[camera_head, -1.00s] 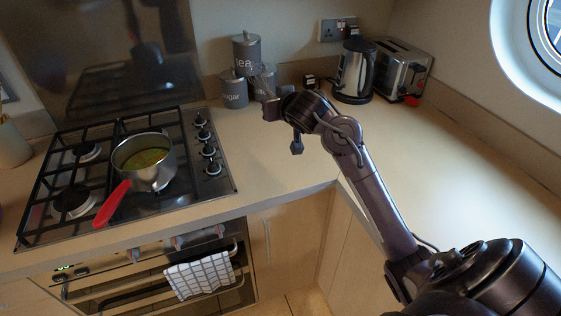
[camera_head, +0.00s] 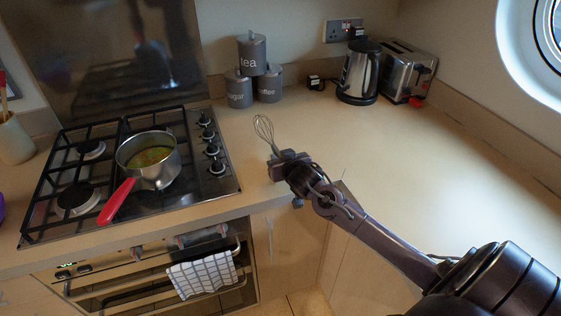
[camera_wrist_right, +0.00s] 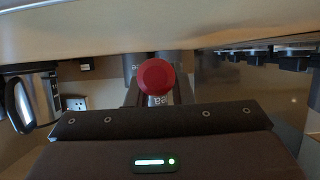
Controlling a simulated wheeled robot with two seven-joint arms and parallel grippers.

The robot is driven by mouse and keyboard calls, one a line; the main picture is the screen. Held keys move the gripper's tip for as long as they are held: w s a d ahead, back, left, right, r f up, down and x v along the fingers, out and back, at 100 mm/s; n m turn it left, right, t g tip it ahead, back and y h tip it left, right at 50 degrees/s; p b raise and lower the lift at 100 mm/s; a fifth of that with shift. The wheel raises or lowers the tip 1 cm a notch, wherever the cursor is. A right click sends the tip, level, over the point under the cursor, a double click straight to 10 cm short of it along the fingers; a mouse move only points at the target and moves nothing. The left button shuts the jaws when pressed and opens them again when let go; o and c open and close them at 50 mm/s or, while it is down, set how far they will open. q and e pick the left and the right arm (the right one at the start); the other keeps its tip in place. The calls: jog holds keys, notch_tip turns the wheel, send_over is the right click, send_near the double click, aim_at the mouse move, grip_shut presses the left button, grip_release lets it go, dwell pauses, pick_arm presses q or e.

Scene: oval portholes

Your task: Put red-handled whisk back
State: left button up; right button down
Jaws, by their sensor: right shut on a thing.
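The red-handled whisk shows its wire loops (camera_head: 264,128) in the head view, pointing up above the counter right of the hob. In the right wrist view the round red end of its handle (camera_wrist_right: 155,77) faces the camera. My right gripper (camera_head: 274,158) is shut on the whisk near the counter's front edge; the arm hides most of the handle in the head view. It also shows in the wrist view (camera_wrist_right: 157,98), around the handle. My left gripper is not in view.
A cream utensil pot (camera_head: 14,142) stands at the far left. A saucepan (camera_head: 160,172) with a red handle sits on the gas hob (camera_head: 215,188). Grey canisters (camera_head: 239,92), a kettle (camera_head: 358,75) and a toaster (camera_head: 405,75) stand at the back. The right counter (camera_head: 440,160) is clear.

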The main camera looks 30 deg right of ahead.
jog(key=shift+f, duration=0.7)
jog(key=shift+f, duration=0.15)
jog(key=c, duration=1.3)
grip_release()
jog(key=b+v, duration=0.1)
jog(key=v, duration=1.1)
